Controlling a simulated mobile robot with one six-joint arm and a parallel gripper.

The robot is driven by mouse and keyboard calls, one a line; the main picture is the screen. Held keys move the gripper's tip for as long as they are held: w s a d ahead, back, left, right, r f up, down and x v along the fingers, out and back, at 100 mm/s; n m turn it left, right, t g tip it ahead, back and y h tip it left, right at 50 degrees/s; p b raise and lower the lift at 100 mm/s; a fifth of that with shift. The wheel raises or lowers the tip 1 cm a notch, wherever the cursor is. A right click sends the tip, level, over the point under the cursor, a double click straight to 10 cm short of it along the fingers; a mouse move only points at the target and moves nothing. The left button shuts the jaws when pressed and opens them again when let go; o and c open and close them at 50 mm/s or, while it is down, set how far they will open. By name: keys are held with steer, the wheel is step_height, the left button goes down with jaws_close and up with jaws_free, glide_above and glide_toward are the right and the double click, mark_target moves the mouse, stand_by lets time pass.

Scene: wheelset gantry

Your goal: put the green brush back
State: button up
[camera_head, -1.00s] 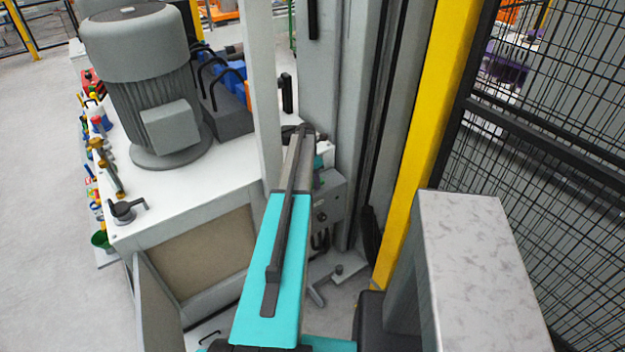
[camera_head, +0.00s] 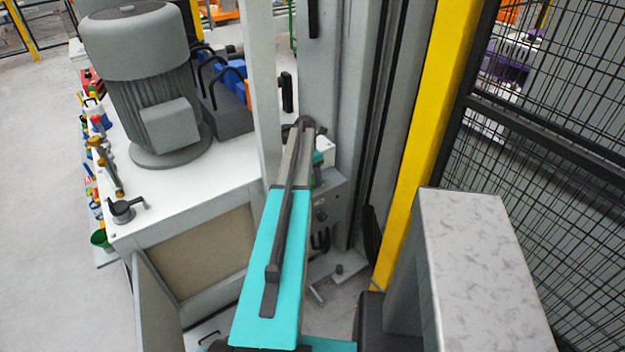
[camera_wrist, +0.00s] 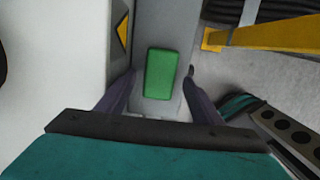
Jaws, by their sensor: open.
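The green brush (camera_wrist: 161,74) shows in the wrist view as a green block with rounded corners, centred between my fingertips and beyond them. My gripper (camera_wrist: 160,72) is open, with one finger on each side of the green block. I cannot tell how far the block is from the fingertips. The block lies in front of a grey upright face or ledge; its bristles are not visible. In the head view my arm reaches away toward the grey column and hides most of the gripper.
A white cabinet top (camera_head: 200,195) carries a large grey motor (camera_head: 150,80), with several hand tools along its left edge. A yellow post (camera_head: 428,130) and black mesh fence (camera_head: 570,110) stand to the right. A grey box (camera_head: 325,215) sits beside the arm's end.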

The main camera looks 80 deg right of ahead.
step_height(320, 180, up, 10)
steer(key=b, duration=0.2)
steer(key=shift+w+a+f+b, duration=0.25)
steer(key=shift+w+a+b, duration=0.05)
steer(key=shift+w+a, duration=0.1)
stand_by(0.7)
